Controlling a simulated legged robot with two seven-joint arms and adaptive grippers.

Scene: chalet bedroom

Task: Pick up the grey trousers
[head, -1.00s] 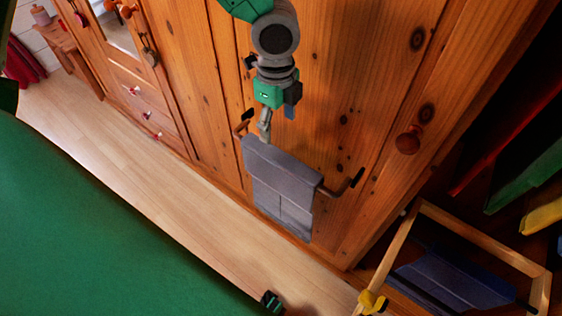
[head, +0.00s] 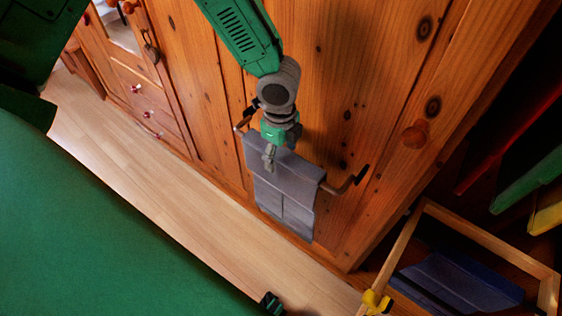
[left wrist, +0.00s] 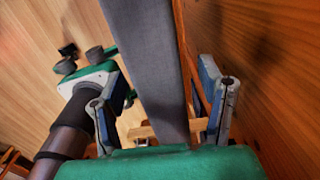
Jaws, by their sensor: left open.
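A long grey strip of the trousers (left wrist: 150,55) runs between the fingers, closer to the right finger. I cannot tell whether a finger touches the cloth. My right gripper is not clearly seen.
The wardrobe door (head: 340,90) stands close behind the trousers, with a round knob (head: 415,134) to the right. A wooden frame (head: 404,240) with dark blue cloth (head: 455,283) is at lower right. Coloured garments (head: 530,180) hang at far right. The pale floor (head: 150,165) is clear.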

